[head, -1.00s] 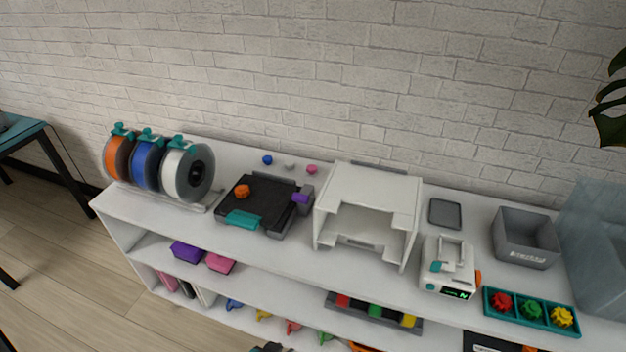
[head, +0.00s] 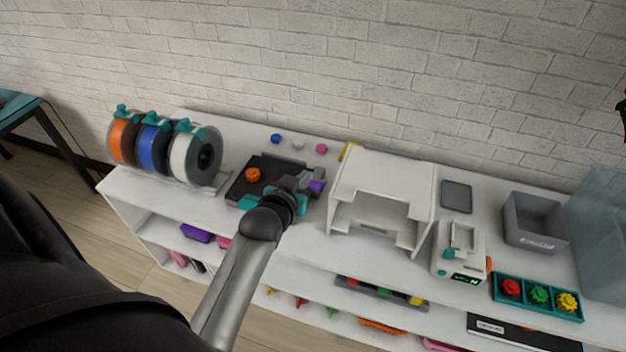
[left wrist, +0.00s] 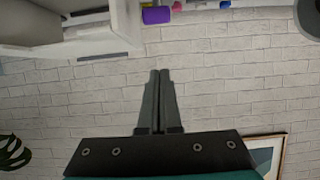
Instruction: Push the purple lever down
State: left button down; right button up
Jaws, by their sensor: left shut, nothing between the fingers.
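The purple lever (head: 316,187) sticks out at the right side of the dark flat-bed machine (head: 243,190) on the shelf top. In the left wrist view the purple lever (left wrist: 156,15) is near the top edge, beyond my fingertips with a gap between them in the picture. My left gripper (head: 306,179) is over the machine's right side, close to the lever; its fingers (left wrist: 160,73) are closed together and empty. Whether it touches the lever cannot be told in the head view. My arm hides part of the machine's front. My right gripper is not in view.
A white open-fronted box (head: 384,185) stands just right of the lever. Filament spools (head: 200,155) stand to the left. An orange piece (head: 253,175) lies on the machine's bed. Small coloured balls (head: 298,145) lie behind. A brick wall (head: 400,80) closes the back.

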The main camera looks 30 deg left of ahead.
pick_arm(q)
send_over(313, 187)
notch_tip(313, 187, down, 3)
jog(key=f, duration=0.2)
jog(key=f+b, duration=0.1)
jog(key=shift+s+d+f, duration=0.15)
jog(key=shift+s+f, duration=0.2)
jog(key=shift+s, duration=0.05)
jog(key=shift+f+b, duration=0.1)
jog(key=shift+b, duration=0.25)
jog(key=shift+s+f+t+b, duration=0.25)
jog(key=shift+s+t+b, duration=0.1)
jog(key=shift+b, duration=0.3)
